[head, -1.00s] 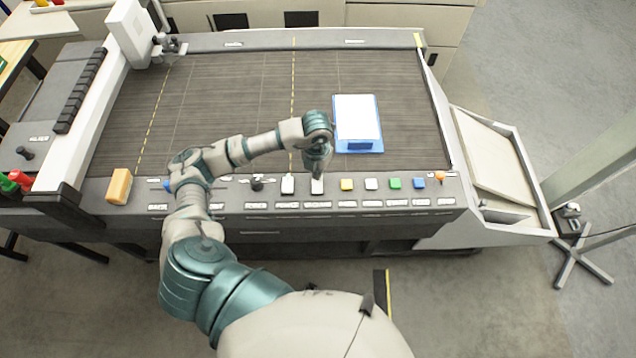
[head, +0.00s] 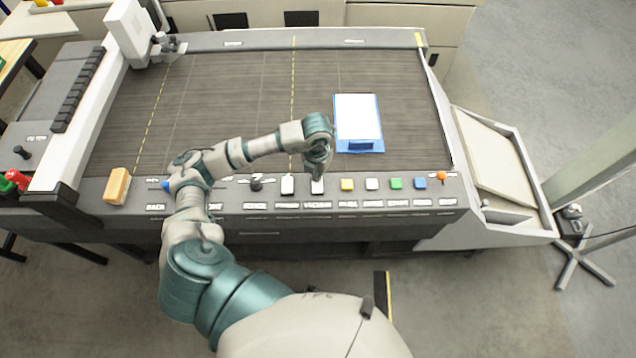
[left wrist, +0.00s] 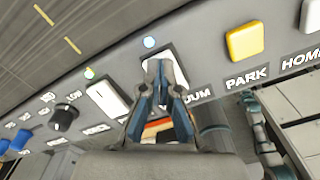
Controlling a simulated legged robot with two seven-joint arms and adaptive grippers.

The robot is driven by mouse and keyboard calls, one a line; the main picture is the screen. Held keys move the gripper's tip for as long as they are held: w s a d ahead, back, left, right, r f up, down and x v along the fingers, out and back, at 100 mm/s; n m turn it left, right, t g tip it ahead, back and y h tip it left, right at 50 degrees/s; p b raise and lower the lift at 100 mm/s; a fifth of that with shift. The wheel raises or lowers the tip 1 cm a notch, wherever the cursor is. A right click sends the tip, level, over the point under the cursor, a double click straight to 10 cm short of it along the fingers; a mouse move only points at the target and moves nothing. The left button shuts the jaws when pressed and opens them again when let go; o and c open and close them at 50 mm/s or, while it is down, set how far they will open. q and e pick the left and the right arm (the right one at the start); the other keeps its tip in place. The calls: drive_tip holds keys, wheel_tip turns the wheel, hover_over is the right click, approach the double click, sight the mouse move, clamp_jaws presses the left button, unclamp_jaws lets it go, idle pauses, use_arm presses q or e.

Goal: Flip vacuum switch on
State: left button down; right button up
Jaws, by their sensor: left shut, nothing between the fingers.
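The vacuum switch (head: 317,187) is a white rocker on the dark front control panel, above the VACUUM label. In the left wrist view the white rocker (left wrist: 176,62) is partly hidden behind my fingers, and its label shows only in part. A small pale blue-white light (left wrist: 149,42) is beside it. My left gripper (head: 318,174) points down at the switch, with its fingertips (left wrist: 160,78) shut and empty, over or against the rocker. I cannot tell whether they touch it, nor which way the rocker is tipped.
A similar white switch (left wrist: 107,98) with a green light (left wrist: 88,73) is to the left. The yellow PARK button (left wrist: 245,41) is to the right. A black knob (head: 256,184) is farther left.

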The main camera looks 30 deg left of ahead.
use_arm(q)
drive_tip(key=shift+r+p, duration=2.3)
drive_tip(key=shift+r, duration=1.2)
drive_tip(key=shift+f, duration=0.1)
